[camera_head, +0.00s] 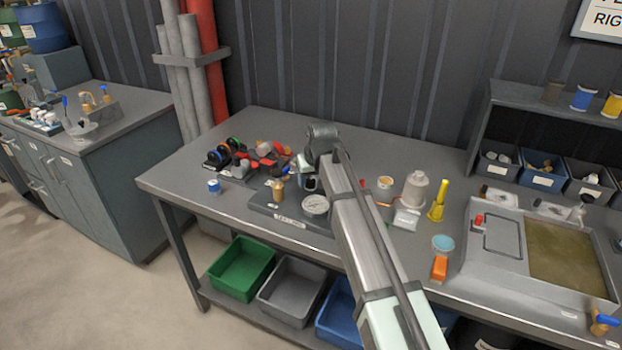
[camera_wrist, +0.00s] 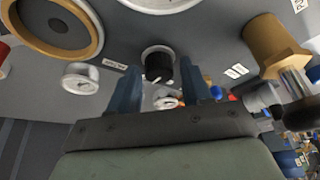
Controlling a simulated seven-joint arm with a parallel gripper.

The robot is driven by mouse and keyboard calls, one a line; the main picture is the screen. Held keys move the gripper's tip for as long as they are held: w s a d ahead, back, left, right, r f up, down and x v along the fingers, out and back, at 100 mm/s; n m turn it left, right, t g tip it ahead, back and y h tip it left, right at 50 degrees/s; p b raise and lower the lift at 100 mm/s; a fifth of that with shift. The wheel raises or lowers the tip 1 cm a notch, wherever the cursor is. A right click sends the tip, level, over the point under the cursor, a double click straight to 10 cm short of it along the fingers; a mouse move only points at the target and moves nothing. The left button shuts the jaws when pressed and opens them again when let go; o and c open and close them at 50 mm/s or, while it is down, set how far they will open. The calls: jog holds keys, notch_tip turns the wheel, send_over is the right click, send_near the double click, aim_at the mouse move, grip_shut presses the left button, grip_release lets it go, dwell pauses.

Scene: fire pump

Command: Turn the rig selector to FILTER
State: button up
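The rig (camera_head: 268,207) is a dark grey plate on the workbench, with a pressure gauge (camera_head: 315,205) and a brass fitting (camera_head: 278,190). In the wrist view a black round knob with a white pointer line (camera_wrist: 158,68), apparently the selector, stands on a grey panel. The small labels on each side of it are too blurred to read. My gripper (camera_wrist: 160,72) is open, its two blue fingers to the left and right of the knob. A gap shows on both sides, and I see no contact. In the head view my arm hides most of the gripper (camera_head: 308,184).
A brass fitting (camera_wrist: 275,45) stands right of the knob in the wrist view, and a white round part (camera_wrist: 80,78) lies left. On the bench (camera_head: 190,180), red and black parts (camera_head: 245,160) sit behind the rig.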

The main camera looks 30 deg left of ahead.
jog(key=c, duration=0.8)
jog(key=m+t+h, duration=0.1)
jog(key=m, duration=0.3)
jog(key=shift+a+m, duration=0.15)
jog(key=shift+m, duration=0.15)
jog(key=shift+a+m+h, duration=0.1)
jog(key=shift+m+h, duration=1)
jog(key=shift+m, duration=1.1)
jog(key=o, duration=1)
jog(key=shift+o, duration=0.2)
